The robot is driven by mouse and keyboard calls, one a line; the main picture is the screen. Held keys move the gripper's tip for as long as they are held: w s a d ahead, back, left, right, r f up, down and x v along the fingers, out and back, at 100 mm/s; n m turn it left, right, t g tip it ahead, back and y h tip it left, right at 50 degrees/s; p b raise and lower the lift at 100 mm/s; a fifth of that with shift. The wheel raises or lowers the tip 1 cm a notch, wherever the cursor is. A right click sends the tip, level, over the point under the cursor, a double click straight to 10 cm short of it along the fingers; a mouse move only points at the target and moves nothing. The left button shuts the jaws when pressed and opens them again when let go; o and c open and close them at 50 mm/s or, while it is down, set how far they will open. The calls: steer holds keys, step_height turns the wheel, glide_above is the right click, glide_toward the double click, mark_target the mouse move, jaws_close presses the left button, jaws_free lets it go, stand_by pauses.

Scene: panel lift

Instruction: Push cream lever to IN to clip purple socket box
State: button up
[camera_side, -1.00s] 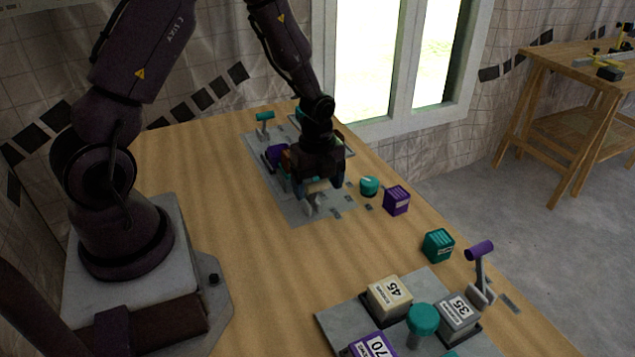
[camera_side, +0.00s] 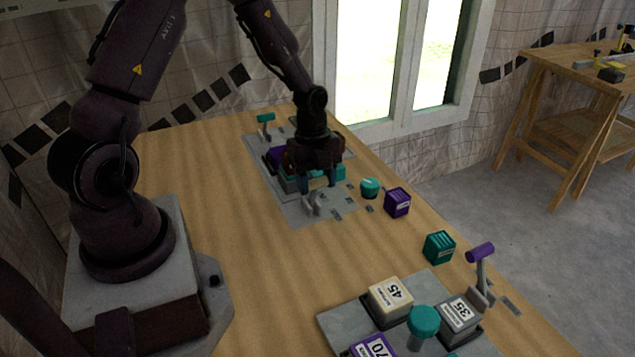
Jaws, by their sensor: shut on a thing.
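My gripper (camera_side: 318,184) points down over the grey plate (camera_side: 292,212) at the back of the table. Its fingers are shut on the cream lever, just above the lever's grey bracket (camera_side: 312,206). The fingers largely hide the cream handle, so its exact tilt cannot be told. A purple box (camera_side: 274,155) sits on the plate behind and left of my gripper, partly hidden by it. Whether it is clipped cannot be seen.
A teal-handled lever (camera_side: 265,119) stands at the plate's far end. A teal knob (camera_side: 369,187), a purple cube (camera_side: 397,202) and a teal cube (camera_side: 439,246) stand to the right.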

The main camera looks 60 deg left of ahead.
steer(key=shift+a+f, duration=0.25)
steer(key=shift+a, duration=1.65)
steer(key=shift+a+f, duration=0.2)
steer(key=shift+a, duration=1.7)
steer(key=o, duration=1.3)
